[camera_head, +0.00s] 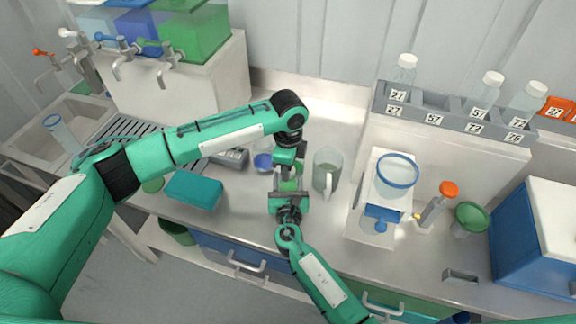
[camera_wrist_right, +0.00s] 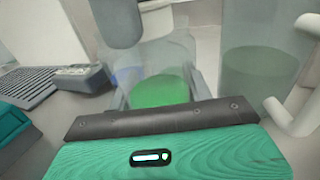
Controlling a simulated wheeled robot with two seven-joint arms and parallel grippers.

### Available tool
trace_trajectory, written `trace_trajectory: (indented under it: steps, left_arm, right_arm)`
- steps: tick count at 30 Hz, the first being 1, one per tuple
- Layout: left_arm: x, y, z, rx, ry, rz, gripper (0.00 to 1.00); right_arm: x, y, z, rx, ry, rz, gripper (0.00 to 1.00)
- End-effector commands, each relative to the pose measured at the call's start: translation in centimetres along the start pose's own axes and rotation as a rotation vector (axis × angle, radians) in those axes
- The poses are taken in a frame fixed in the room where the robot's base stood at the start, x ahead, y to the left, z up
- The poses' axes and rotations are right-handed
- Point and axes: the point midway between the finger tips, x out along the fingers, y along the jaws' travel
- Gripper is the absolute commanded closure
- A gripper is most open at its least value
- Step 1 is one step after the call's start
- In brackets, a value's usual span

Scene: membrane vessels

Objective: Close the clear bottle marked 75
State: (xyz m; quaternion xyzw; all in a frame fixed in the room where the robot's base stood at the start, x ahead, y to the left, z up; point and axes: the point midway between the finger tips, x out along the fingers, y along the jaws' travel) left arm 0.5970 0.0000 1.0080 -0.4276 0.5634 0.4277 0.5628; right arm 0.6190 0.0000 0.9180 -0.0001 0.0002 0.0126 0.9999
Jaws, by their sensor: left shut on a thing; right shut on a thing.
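A clear bottle (camera_wrist_right: 160,92) with green liquid stands upright between the jaws of my right gripper (camera_head: 289,194). In the head view only a green part of it (camera_head: 289,184) shows between the two grippers. Its number is not visible. My right gripper is shut on it from the front. My left gripper (camera_head: 287,164) points down right above the bottle and is shut on a small white piece (camera_wrist_right: 157,18) that looks like a cap, mostly hidden. I cannot tell whether this piece touches the bottle's mouth.
A clear jug (camera_head: 327,172) stands close on the right, and a small vessel with blue (camera_head: 263,161) close on the left. A grey rack (camera_head: 445,118) holds white-capped bottles. A white device with a blue-rimmed vessel (camera_head: 397,178) is further right; a teal box (camera_head: 193,190) lies left.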

Motion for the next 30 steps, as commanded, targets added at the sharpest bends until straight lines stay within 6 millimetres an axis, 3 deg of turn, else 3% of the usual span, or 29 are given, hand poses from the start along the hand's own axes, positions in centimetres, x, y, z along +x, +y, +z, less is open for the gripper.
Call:
trace_trajectory:
  steps: [2,3,6,16,25,30]
  left_arm:
    - [0.0,0.0,0.0,-0.002,-0.001,0.0,0.93]
    - [0.0,0.0,0.0,-0.002,-0.001,0.0,0.6]
    - [0.0,0.0,0.0,-0.003,-0.001,0.0,0.44]
    - [-0.3,0.0,0.0,-0.004,0.0,-0.001,0.44]
    - [-3.9,0.0,0.0,-0.005,0.001,-0.001,0.44]
    - [-4.5,0.0,0.0,-0.006,0.0,0.0,0.44]
  right_arm:
    - [0.0,0.0,0.0,0.0,0.001,0.0,1.0]
    - [0.0,0.0,0.0,0.0,0.001,0.0,1.0]
    - [0.0,0.0,0.0,0.0,0.0,0.0,1.0]
    - [0.0,0.0,0.0,0.0,0.0,0.0,1.0]
    - [0.0,0.0,0.0,0.0,0.001,0.0,1.0]
    - [0.0,0.0,0.0,0.0,0.0,0.0,1.0]
